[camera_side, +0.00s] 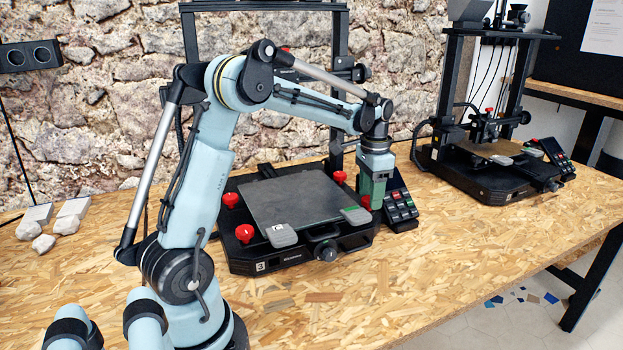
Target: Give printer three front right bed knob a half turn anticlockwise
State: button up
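Printer three (290,262), black with a "3" label on its front, stands on the wooden bench. Its dark square bed (290,200) has red knobs near its corners. The front left knob (245,233), another red knob on the left side (231,199) and the back right knob (339,177) show clearly. My gripper (371,203) points down at the right side of the bed. A bit of red, likely the front right knob (364,202), shows beside its fingers. The gripper hides most of it, so I cannot tell whether the fingers touch or enclose it.
Grey clips (281,235) (356,215) sit on the bed's front corners. A black control panel (402,205) stands close to the right of my gripper. A second printer (490,185) stands further right. The front of the bench is clear.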

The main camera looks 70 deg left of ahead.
jog(key=shift+r, duration=0.1)
notch_tip(320, 180, up, 12)
dwell(0.7)
jog(key=shift+d, duration=0.1)
jog(key=s+d+f+t, duration=0.3)
jog(key=s+d, duration=0.3)
jog(key=d, duration=0.2)
jog(key=s+d+f+n+t, duration=0.1)
jog(key=s+d+f+t, duration=0.3)
jog(key=s+d, duration=0.3)
jog(key=shift+s+d+f+n, duration=0.3)
jog(key=shift+d+f, duration=0.55)
jog(key=shift+d, duration=0.25)
